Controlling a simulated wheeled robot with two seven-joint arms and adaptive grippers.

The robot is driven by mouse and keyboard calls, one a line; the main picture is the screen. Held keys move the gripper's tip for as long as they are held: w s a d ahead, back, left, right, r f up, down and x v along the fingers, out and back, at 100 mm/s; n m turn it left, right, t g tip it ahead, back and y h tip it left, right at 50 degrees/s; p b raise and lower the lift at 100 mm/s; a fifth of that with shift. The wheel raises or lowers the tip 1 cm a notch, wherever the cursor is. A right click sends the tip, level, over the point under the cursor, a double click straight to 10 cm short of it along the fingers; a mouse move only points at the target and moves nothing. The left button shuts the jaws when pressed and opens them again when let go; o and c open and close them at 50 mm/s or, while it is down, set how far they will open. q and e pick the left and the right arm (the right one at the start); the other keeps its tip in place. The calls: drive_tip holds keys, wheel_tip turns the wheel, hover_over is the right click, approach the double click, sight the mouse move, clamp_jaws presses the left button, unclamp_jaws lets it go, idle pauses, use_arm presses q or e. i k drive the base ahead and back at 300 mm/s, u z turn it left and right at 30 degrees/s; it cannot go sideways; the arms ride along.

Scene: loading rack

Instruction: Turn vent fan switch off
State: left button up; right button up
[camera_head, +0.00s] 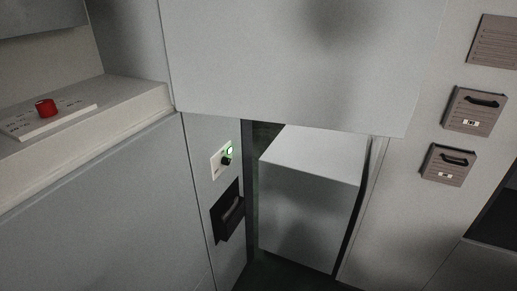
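A small white switch plate (215,165) is on the narrow grey wall panel left of centre. It carries a black knob (226,161) and a green light (229,150), which is lit. A red knob (46,107) stands on a white labelled plate (22,127) on the ledge at the left. The lettering is too small to read, so I cannot tell from the labels which control is the vent fan switch. Neither of my grippers is in view, and nothing is touching either knob.
A black recessed handle (230,212) is below the switch plate. A pale block (310,195) stands in a dark gap at centre, under a large overhanging grey panel (290,60). Two brown boxes with handles (474,111) (448,164) are on the right wall.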

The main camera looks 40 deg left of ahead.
sight(225, 160)
drive_tip(key=i, duration=1.3)
drive_tip(key=u, duration=1.85)
